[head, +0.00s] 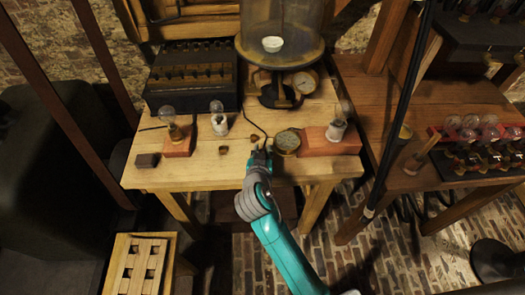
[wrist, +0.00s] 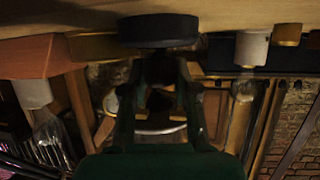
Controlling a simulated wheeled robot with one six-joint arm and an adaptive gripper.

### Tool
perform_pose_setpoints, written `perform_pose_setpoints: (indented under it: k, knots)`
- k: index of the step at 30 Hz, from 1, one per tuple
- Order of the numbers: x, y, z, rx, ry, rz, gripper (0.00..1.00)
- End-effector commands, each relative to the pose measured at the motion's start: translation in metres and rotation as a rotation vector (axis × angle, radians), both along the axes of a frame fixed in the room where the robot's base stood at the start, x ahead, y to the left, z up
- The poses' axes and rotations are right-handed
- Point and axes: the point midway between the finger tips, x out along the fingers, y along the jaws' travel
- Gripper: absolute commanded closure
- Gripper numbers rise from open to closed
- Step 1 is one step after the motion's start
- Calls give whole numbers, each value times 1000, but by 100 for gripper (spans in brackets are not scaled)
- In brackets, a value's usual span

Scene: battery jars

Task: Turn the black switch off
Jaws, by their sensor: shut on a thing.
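The black switch (wrist: 158,30) shows in the wrist view as a round dark base against the table, at the top middle of that upside-down picture. My gripper (wrist: 160,72) has its two fingers right at it, closed on a dark part of the switch. That gripped part is in shadow, so its exact shape and position are hard to tell. In the head view my gripper (head: 261,154) is at the front middle of the wooden table, just left of a round brass gauge. There it hides most of the switch.
The gauge (head: 286,141) and a red block with a bulb (head: 318,141) stand close on the right. A white bulb holder (head: 219,124) and another red block (head: 179,143) stand left. A glass jar apparatus (head: 280,40) is behind. The table's front strip (head: 205,175) is bare.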

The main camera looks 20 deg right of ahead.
Motion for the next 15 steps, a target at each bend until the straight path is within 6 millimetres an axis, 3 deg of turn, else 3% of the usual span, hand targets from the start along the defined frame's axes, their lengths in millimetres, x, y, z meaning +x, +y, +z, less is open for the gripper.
perform_pose_setpoints:
  k: [7,15]
  knots:
    - [-1,-1,-1,1,0,135,100]
    - [0,0,0,-1,-2,166,100]
